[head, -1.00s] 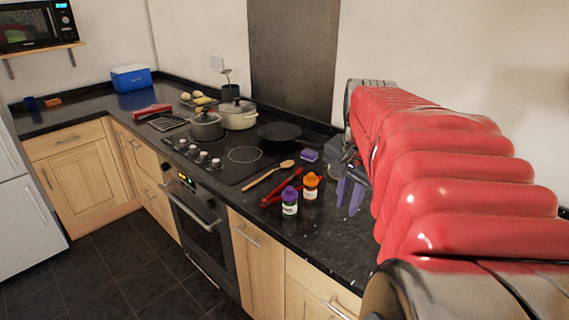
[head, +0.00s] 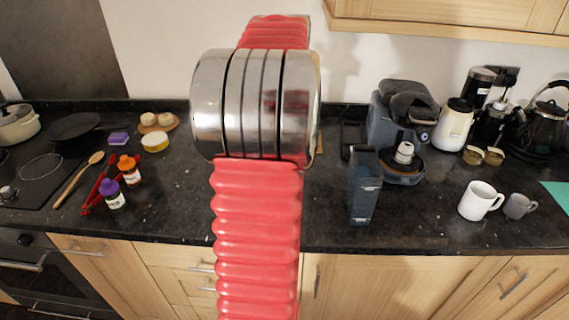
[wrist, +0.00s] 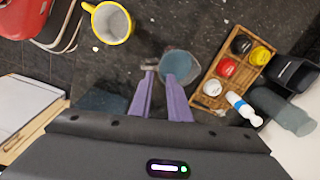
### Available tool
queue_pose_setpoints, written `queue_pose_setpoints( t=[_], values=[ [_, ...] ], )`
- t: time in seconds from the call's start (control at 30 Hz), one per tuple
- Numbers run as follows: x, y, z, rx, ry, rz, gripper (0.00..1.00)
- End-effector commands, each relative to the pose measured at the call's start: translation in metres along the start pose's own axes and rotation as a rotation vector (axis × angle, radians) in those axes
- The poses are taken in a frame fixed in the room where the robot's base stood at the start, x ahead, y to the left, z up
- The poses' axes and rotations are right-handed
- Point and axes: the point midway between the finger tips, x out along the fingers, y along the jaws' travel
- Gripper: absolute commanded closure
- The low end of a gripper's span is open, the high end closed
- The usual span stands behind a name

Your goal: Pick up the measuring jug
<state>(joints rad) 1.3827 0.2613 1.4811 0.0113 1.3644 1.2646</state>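In the wrist view a round, grey-blue, see-through vessel (wrist: 178,62), seen from above, looks like the measuring jug. A small pale part, perhaps its handle, shows at its left by the left fingertip. My gripper (wrist: 161,76) has two purple fingers, spread with a gap between them. The right fingertip overlaps the vessel's near side in the picture, and the left fingertip is just left of its rim. I cannot tell whether either touches it. In the head view my arm hides this spot, and neither gripper nor jug shows.
The head view shows a dark upright container (head: 364,188), a white mug (head: 480,200), a grey mug (head: 519,206) and a purple-capped bottle (head: 112,195).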

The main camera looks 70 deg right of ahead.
Motion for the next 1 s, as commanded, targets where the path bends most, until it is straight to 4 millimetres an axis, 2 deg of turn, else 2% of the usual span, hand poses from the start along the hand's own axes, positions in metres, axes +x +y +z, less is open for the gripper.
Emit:
queue_pose_setpoints(
  t=[0.3,0.43,0.83,1.0],
  values=[
    [0.001,0.0,-0.001,0.002,0.0,0.0,0.84],
    [0.008,0.0,0.0,0.001,0.0,0.001,0.84],
    [0.066,0.001,0.0,0.0,-0.001,0.003,0.84],
    [0.084,0.0,0.0,0.0,0.0,0.002,0.84]
  ],
)
